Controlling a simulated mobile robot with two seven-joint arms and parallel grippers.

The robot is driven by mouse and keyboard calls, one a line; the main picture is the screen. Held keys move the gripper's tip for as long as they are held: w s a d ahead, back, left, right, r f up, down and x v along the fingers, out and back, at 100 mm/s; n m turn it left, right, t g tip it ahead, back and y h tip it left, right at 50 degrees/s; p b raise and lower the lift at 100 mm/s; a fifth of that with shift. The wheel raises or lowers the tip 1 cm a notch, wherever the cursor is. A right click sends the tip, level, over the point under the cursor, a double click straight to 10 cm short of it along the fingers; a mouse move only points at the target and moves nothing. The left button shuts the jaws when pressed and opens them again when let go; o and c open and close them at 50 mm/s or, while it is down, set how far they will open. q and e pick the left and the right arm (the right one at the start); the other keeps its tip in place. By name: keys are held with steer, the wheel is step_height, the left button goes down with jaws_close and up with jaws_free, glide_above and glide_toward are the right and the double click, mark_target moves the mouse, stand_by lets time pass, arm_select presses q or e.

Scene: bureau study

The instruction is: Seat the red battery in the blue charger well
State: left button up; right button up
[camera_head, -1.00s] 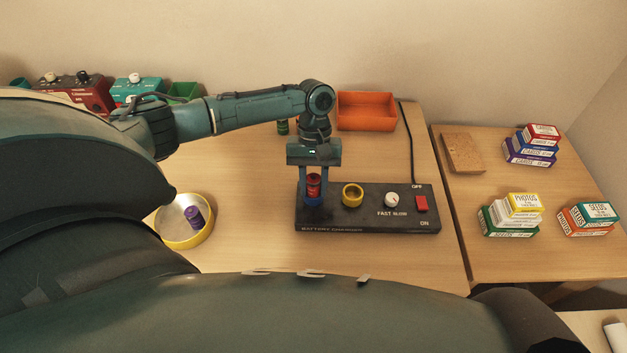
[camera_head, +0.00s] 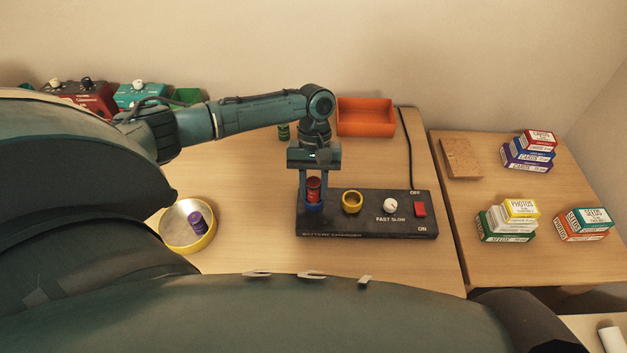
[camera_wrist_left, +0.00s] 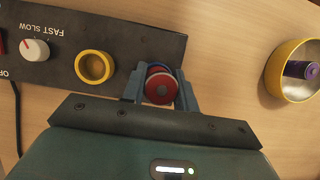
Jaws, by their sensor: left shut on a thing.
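The red battery (camera_head: 313,188) stands upright between the fingers of my left gripper (camera_head: 313,192), which is shut on it. It is at the blue charger well (camera_head: 314,207), at the left end of the black battery charger (camera_head: 370,227). In the left wrist view I look down on the red battery's end (camera_wrist_left: 161,87) between the fingers. The fingers hide much of the blue well, so I cannot tell how deep the battery sits. The yellow well (camera_head: 352,202) beside it is empty. My right gripper is not in view.
A yellow-rimmed bowl (camera_head: 190,245) holds a purple battery (camera_head: 198,222). A green battery (camera_head: 284,131) stands behind the arm, near an orange tray (camera_head: 366,117). The charger has a white knob (camera_head: 390,205) and red switch (camera_head: 419,209). Boxes stand on the right table.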

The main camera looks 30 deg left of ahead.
arm_select(q)
steer(key=shift+w+a+p, duration=0.1)
steer(key=shift+w+p, duration=0.05)
steer(key=shift+p, duration=0.35)
stand_by(0.3)
steer(key=shift+f+b, duration=0.3)
steer(key=shift+f, duration=0.4)
stand_by(0.4)
steer(key=shift+f, duration=0.15)
stand_by(0.4)
steer(key=shift+r+p, duration=0.8)
steer(key=shift+p, duration=0.3)
steer(key=shift+f, duration=0.8)
stand_by(0.7)
